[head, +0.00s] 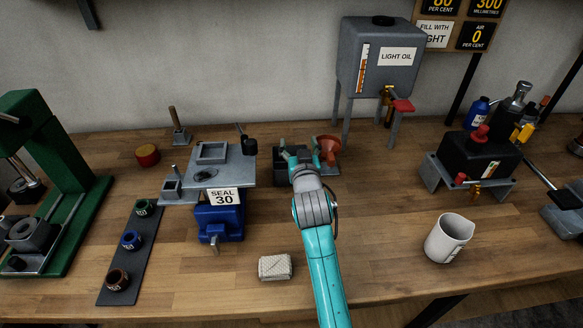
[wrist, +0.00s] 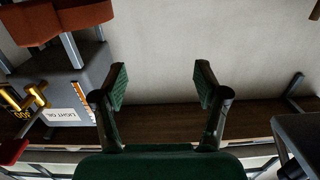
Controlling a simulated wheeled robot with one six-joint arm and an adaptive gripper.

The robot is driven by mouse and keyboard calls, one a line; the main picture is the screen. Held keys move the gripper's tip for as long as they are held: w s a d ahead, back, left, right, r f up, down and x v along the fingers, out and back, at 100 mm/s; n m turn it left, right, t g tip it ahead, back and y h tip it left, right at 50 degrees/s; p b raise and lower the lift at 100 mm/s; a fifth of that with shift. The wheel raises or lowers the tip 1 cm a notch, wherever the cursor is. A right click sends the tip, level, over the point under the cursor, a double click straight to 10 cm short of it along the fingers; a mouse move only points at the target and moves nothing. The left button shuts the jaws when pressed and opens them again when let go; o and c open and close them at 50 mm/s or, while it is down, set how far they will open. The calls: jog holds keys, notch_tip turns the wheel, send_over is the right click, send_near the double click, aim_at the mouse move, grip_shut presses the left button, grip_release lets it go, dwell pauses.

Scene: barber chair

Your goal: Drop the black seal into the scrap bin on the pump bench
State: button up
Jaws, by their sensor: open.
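A thin black ring (head: 206,174), which looks like the black seal, lies on the grey plate (head: 238,170) above the blue vise (head: 220,218), behind the "SEAL 30" label. My gripper (head: 302,156) is to the right of the plate, at a dark box (head: 289,171) that may be the scrap bin. The gripper and arm cover part of this box, and its inside cannot be seen. In the wrist view my gripper (wrist: 160,82) has its two green-padded fingers wide apart, with nothing between them.
Bench between cloth and mug is clear beside my arm.

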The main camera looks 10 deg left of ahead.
jog(key=v, duration=1)
jog(key=shift+s, duration=0.1)
